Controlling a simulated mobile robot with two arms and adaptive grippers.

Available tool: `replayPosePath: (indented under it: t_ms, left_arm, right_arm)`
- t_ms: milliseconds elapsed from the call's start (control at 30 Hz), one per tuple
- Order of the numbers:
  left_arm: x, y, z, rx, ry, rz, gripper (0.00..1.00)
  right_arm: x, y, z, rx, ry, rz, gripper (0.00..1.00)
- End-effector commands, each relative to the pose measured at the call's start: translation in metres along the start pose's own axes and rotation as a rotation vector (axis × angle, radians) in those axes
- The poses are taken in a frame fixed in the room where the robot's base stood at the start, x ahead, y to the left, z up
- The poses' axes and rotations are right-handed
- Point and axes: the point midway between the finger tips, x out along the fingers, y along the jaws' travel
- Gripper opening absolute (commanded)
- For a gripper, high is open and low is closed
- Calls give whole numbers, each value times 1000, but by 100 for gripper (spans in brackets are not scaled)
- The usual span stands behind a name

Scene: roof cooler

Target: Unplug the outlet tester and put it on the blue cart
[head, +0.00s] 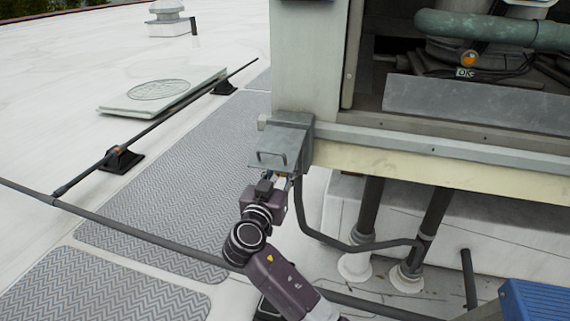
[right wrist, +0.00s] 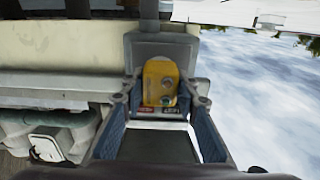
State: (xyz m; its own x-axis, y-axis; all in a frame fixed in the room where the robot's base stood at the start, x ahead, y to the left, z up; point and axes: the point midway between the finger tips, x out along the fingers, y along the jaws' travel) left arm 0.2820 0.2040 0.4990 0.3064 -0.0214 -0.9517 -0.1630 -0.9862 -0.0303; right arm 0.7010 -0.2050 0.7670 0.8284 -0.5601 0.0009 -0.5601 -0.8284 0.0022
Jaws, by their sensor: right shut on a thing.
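The yellow outlet tester (right wrist: 160,80) sits between the fingers of my right gripper (right wrist: 160,106) in the right wrist view, against the grey outlet box (right wrist: 158,44). My right gripper (head: 284,180) is shut on it. In the head view the grey box (head: 284,143) is mounted at the corner of the cooler, and its cover hides most of the tester. I cannot tell whether the prongs are still fully in the socket. Part of the blue cart (head: 540,299) shows at the lower right of the head view. My left gripper is not in view.
The cooler's open bay (head: 470,65) with pipes is at the upper right. A grey conduit (head: 305,215) runs down from the box to thick pipes (head: 430,225). A dark rail (head: 150,237) crosses the roof. Grey walkway mats (head: 170,200) lie at left.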

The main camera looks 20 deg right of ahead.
Motion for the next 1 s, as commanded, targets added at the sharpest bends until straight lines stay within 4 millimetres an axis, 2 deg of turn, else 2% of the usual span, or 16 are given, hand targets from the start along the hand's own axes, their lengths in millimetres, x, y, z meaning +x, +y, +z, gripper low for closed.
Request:
replayPosePath:
  t_ms: [1000]
  left_arm:
    - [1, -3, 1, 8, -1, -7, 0]
  right_arm:
    - [-42, 0, 0, 1, -1, -1, 0]
